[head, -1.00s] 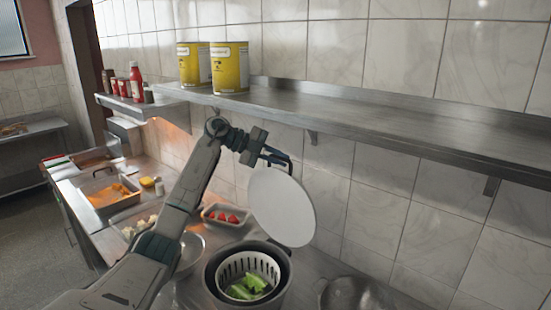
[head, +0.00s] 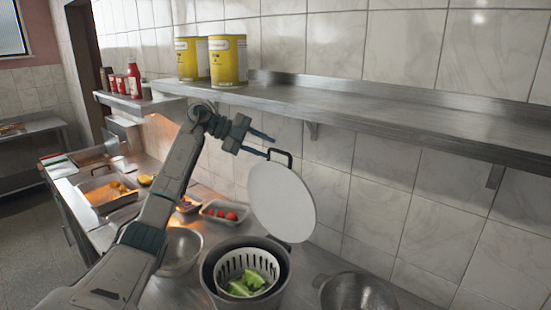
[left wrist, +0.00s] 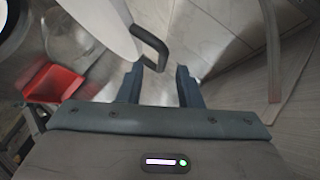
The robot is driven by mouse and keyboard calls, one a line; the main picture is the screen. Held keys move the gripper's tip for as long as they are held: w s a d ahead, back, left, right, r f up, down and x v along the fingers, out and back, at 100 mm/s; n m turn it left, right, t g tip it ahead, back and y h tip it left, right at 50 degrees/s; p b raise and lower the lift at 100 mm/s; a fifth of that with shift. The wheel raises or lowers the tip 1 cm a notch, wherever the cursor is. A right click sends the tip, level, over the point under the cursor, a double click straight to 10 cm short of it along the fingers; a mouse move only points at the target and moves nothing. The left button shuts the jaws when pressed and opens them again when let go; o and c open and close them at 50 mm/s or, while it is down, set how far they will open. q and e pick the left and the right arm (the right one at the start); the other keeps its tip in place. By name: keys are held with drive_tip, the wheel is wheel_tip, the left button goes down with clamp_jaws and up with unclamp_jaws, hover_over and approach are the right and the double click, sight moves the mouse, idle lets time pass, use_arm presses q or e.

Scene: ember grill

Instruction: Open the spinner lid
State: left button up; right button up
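The spinner lid (head: 281,203) is a white disc standing tilted up at the back of the spinner, its dark handle (head: 281,154) on top. The spinner (head: 214,268) is a grey pot with a white basket (head: 229,268) inside, open at the top, with green leaves (head: 252,283) in it. My left gripper (head: 267,145) is open and empty, just left of the handle. In the left wrist view the handle (left wrist: 150,42) lies just beyond the two spread fingertips, apart from them. My right gripper is not in view.
A metal shelf (head: 370,115) with yellow cans (head: 229,61) runs along the tiled wall above. A metal bowl (head: 181,251), a tray of red pieces (head: 222,213) and a colander (head: 357,293) stand around the spinner on the counter.

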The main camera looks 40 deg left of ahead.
use_arm(q)
drive_tip(key=b+v, duration=0.1)
drive_tip(key=v, duration=0.5)
drive_tip(key=shift+b, duration=0.4)
drive_tip(key=shift+r, duration=0.1)
